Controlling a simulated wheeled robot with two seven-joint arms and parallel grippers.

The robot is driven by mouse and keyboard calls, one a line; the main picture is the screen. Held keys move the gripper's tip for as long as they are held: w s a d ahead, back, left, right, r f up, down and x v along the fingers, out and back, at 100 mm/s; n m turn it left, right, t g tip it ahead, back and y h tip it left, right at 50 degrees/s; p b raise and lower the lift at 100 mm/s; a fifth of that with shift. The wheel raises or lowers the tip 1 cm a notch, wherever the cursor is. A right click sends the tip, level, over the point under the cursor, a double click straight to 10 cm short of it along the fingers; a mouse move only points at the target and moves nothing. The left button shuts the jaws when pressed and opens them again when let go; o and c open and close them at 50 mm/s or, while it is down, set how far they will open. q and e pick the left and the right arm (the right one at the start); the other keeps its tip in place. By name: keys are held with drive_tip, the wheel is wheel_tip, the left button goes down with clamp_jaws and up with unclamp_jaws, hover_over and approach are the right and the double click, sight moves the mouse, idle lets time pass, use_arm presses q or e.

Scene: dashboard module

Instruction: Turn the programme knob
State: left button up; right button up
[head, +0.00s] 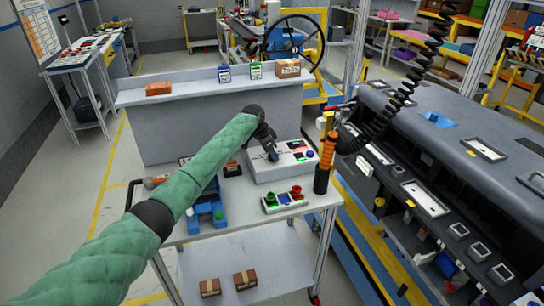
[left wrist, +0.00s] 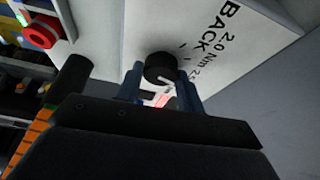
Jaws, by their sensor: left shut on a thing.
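The programme knob (left wrist: 160,67) is a round black knob on the face of a white box (left wrist: 105,30). In the head view the white box (head: 262,173) sits on top of a grey cart. My left gripper (head: 272,155) reaches down onto the box. Its two blue-grey fingers (left wrist: 162,84) are on either side of the knob and shut on it. In the head view the gripper hides the knob. My right gripper is not in view.
A control box with green and red buttons (head: 285,200) lies in front of the white box. A blue tool (head: 205,212) is at the left. The dashboard module (head: 440,200) is at the right.

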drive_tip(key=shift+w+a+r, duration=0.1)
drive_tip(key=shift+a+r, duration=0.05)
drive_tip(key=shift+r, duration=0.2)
use_arm(q)
drive_tip(key=o, duration=1)
drive_tip(key=shift+a+r, duration=0.15)
drive_tip(key=shift+r, duration=0.05)
drive_tip(key=b+v, duration=0.2)
drive_tip(key=v, duration=0.3)
drive_tip(key=shift+a+r+b, duration=0.1)
drive_tip(key=shift+r+b, duration=0.1)
drive_tip(key=shift+b, duration=0.1)
drive_tip(key=shift+v, duration=1)
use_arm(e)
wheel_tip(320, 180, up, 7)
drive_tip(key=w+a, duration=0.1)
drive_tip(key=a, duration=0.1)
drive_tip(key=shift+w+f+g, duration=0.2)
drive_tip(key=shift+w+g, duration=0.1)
